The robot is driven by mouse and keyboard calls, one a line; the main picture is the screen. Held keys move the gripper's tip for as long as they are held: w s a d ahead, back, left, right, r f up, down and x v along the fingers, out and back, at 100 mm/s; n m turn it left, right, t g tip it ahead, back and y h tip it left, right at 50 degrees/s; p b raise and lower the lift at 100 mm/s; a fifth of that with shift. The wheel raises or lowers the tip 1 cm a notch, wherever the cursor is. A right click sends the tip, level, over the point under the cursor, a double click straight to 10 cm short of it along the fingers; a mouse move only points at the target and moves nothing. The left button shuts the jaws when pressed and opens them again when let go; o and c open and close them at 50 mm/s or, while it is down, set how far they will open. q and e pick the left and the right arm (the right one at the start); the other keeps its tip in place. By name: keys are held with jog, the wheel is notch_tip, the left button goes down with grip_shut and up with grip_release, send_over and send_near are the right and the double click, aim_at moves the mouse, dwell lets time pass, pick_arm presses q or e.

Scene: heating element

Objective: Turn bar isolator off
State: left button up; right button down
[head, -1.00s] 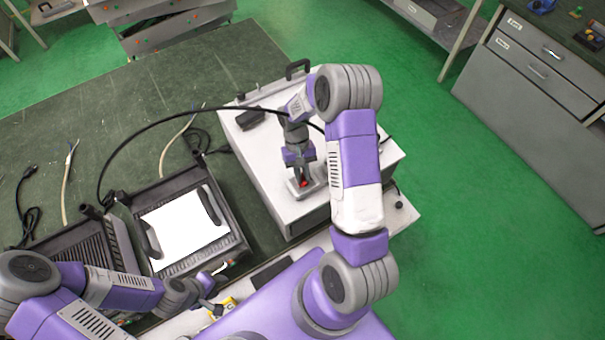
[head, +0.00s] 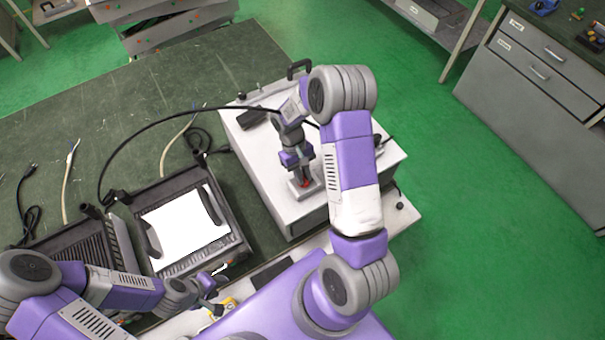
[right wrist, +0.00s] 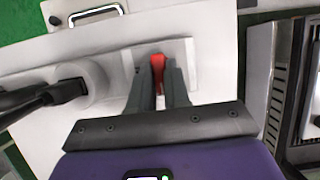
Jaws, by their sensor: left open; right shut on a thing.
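The bar isolator is a red handle (right wrist: 157,66) on a light plate (right wrist: 190,50), on top of a white box (head: 258,150). In the head view only a bit of red (head: 305,183) shows below my right gripper (head: 303,180). In the right wrist view the gripper's two grey fingers (right wrist: 158,85) stand on either side of the red handle and are shut on it. The fingers hide part of the handle. My left gripper (head: 216,307) is open, low at the bench's front edge, well away from the box; its fingers are small in the head view.
A black cable (head: 165,119) arches from the white box to the dark heater unit (head: 170,262) with a white panel. A black plug (right wrist: 62,92) sits in the box beside the plate. A carry handle (head: 298,67) stands at the box's far edge. Green floor lies to the right.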

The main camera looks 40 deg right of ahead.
jog(key=c, duration=1.1)
grip_release()
jog(key=v, duration=0.7)
jog(key=shift+w+r, duration=0.1)
jog(key=shift+r, duration=0.2)
